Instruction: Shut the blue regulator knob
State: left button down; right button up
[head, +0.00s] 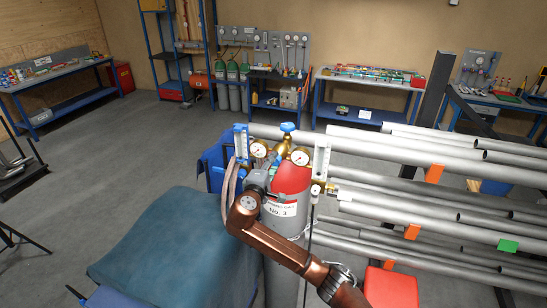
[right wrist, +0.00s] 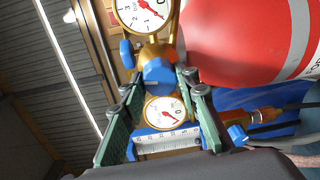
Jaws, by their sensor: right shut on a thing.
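The blue regulator knob (right wrist: 158,75) shows in the right wrist view, on the brass regulator (right wrist: 155,53) between two round gauges. My right gripper (right wrist: 155,82) has its green-padded fingers on either side of this knob and is shut on it. In the head view my right gripper (head: 265,178) is at the regulator, just below the gauges, and hides the knob. The regulator sits at the top of a grey gas cylinder (head: 281,235) with a red shoulder (head: 291,180) and a "No. 3" label. My left gripper is not in view.
A blue valve handwheel (head: 288,127) tops the cylinder. Clear flowmeters stand left (head: 241,142) and right (head: 321,162) of the gauges. Racked grey pipes (head: 400,180) lie close on the right. A blue-covered surface (head: 170,250) is at the front left. Open floor lies beyond.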

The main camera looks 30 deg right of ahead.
jog(key=shift+n+p, duration=0.85)
jog(key=shift+n, duration=0.15)
jog(key=shift+f, duration=0.15)
jog(key=o, duration=1.1)
jog(key=v, duration=1.2)
jog(key=shift+a, duration=0.1)
jog(key=shift+w, duration=0.1)
